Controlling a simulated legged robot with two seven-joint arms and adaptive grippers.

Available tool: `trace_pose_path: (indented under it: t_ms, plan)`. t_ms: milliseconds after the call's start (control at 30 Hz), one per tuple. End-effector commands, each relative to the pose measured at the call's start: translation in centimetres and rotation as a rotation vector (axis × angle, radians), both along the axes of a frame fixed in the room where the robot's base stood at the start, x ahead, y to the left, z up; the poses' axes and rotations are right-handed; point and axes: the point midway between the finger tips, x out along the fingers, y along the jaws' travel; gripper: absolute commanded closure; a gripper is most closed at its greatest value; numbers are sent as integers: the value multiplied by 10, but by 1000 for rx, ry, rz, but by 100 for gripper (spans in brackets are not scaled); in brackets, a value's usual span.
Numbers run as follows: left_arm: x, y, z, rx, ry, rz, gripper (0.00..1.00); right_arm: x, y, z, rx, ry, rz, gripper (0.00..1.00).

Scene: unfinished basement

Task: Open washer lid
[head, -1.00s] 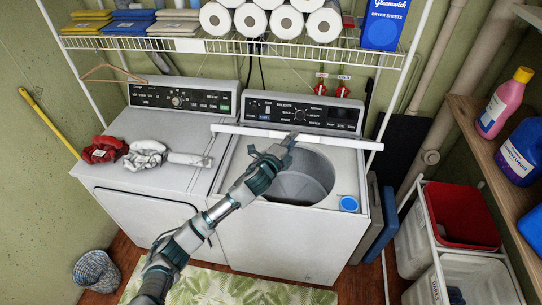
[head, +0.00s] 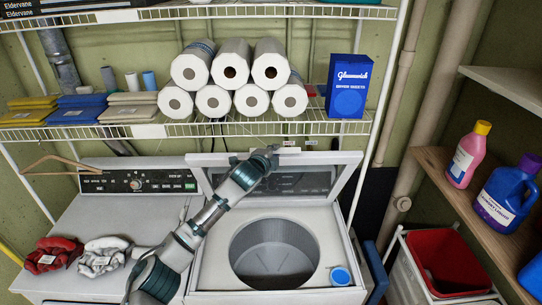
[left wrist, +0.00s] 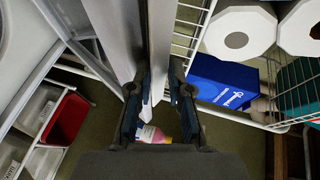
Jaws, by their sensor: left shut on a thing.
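The washer (head: 210,278) stands on the right of the two white machines, with its round tub opening (head: 275,250) uncovered. Its white-framed lid (head: 325,157) is raised at the back of the opening, in front of the control panel, and its inner side faces me. My left gripper (head: 272,152) is shut on the lid's upper edge, near the middle. In the left wrist view the fingers (left wrist: 158,98) are on both sides of the white lid edge (left wrist: 122,35). My right gripper is not in view.
A wire shelf (head: 215,128) with paper towel rolls (head: 230,70) and a blue dryer-sheet box (head: 347,85) hangs just above the lid. A blue cap (head: 340,276) lies on the washer top. Bottles (head: 467,155) stand on the right shelf.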

Motion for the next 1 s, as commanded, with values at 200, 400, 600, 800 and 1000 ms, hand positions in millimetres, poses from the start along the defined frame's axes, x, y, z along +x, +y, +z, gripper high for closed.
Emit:
trace_pose_path:
  t_ms: [200, 400, 600, 800, 1000]
  plan:
    - [1, 2, -3, 1, 7, 4, 100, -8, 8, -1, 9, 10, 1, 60]
    - [1, 1, -3, 1, 6, 3, 54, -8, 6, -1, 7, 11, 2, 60]
    - [2, 1, -3, 1, 5, 3, 54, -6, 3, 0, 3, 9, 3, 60]
    - [0, 2, -2, 2, 4, 3, 54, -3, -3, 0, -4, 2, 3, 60]
    - [-17, 10, 4, 0, 2, 1, 54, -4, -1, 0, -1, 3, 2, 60]
